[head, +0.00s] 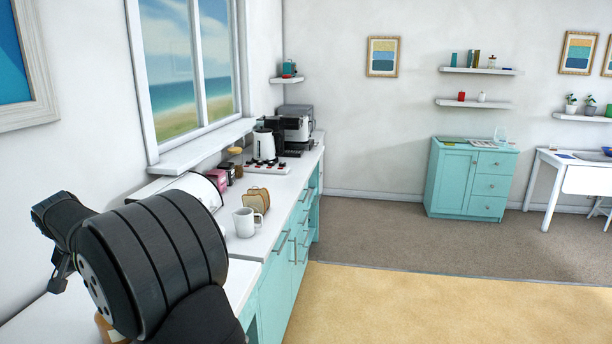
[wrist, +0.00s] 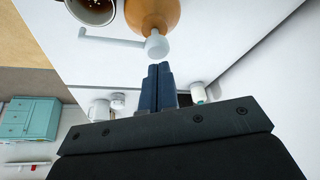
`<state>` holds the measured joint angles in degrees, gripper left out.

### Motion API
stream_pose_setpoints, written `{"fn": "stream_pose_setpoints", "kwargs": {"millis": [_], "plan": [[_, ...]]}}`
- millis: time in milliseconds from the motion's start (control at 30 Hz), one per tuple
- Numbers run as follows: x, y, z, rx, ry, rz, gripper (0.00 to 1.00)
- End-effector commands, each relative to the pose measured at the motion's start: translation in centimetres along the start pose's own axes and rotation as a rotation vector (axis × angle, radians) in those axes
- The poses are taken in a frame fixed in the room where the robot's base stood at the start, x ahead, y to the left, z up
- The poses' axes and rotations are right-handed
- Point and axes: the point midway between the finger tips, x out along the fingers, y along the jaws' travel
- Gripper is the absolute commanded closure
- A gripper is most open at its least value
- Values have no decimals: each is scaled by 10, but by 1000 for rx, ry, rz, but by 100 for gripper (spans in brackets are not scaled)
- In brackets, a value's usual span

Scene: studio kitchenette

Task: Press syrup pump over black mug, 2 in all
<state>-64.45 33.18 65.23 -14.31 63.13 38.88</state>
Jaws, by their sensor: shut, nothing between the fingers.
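The syrup bottle is amber, with a white pump (wrist: 157,46) on top, in the upper middle of the wrist view; its round body (wrist: 152,14) is cut by the top edge. The pump's spout points left, its tip near the rim of a mug. That mug (wrist: 92,12) has dark contents and is cut by the top edge; its outer colour is hard to tell. My gripper (wrist: 158,68) is shut and empty, its dark blue fingertips just below the pump head in the picture. Whether they touch it, I cannot tell. In the head view my black arm hides most of this area.
On the white counter in the head view stand a white mug (head: 246,223), a toast rack (head: 257,199), a white kettle (head: 263,144) and a coffee machine (head: 296,124). A window (head: 188,65) is behind. The floor (head: 400,305) to the right is clear.

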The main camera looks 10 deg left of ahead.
Motion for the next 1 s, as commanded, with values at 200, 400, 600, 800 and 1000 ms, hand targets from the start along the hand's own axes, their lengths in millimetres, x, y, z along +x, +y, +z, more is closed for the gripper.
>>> {"fn": "stream_pose_setpoints", "kwargs": {"millis": [200,400,600,800,1000], "plan": [[0,0,0,0,0,0,100],[0,0,0,0,0,0,100],[-2,0,-1,1,1,0,100],[-19,0,-8,2,1,-1,100],[-38,0,-16,1,2,-2,100]]}}
